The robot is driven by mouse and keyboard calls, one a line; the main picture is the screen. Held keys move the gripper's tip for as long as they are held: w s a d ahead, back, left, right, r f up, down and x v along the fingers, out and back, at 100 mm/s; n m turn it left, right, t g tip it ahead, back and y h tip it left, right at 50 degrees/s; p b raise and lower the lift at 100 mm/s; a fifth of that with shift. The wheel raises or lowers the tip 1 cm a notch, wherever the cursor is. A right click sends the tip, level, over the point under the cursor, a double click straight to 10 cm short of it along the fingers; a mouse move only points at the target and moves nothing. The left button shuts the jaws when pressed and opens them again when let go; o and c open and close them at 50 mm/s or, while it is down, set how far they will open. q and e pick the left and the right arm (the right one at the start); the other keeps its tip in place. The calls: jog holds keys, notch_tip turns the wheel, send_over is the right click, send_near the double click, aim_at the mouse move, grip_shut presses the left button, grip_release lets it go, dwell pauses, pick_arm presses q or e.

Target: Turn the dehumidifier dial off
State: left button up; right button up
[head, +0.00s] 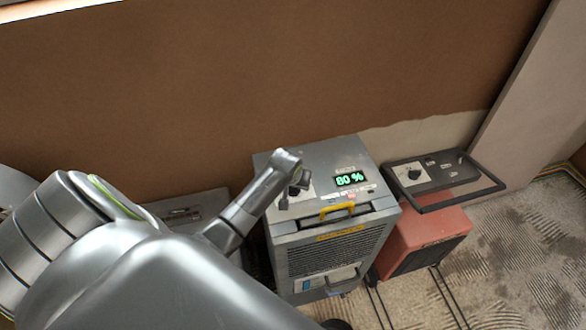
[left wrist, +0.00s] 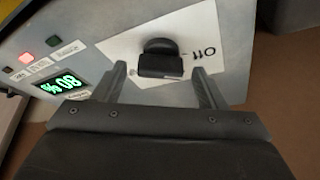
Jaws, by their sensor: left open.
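The grey dehumidifier (head: 312,222) stands against the wall with a green display (head: 350,179) reading 80 %. Its black dial (left wrist: 161,58) sits on a white label (left wrist: 207,40) with a short line and handwritten marks beside it. The dial's raised grip lies roughly crosswise in the left wrist view. In the head view the dial (head: 299,189) is partly hidden by my left gripper (head: 288,180). In the left wrist view my left gripper (left wrist: 158,69) is open, one finger on each side of the dial with gaps. My right gripper is not in view.
A lit red lamp (left wrist: 27,58) is near the display. Carpet at the right is clear.

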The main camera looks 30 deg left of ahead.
pick_arm(q)
jog(key=b+v, duration=0.2)
jog(key=v, duration=1.5)
jog(key=shift+r, duration=0.25)
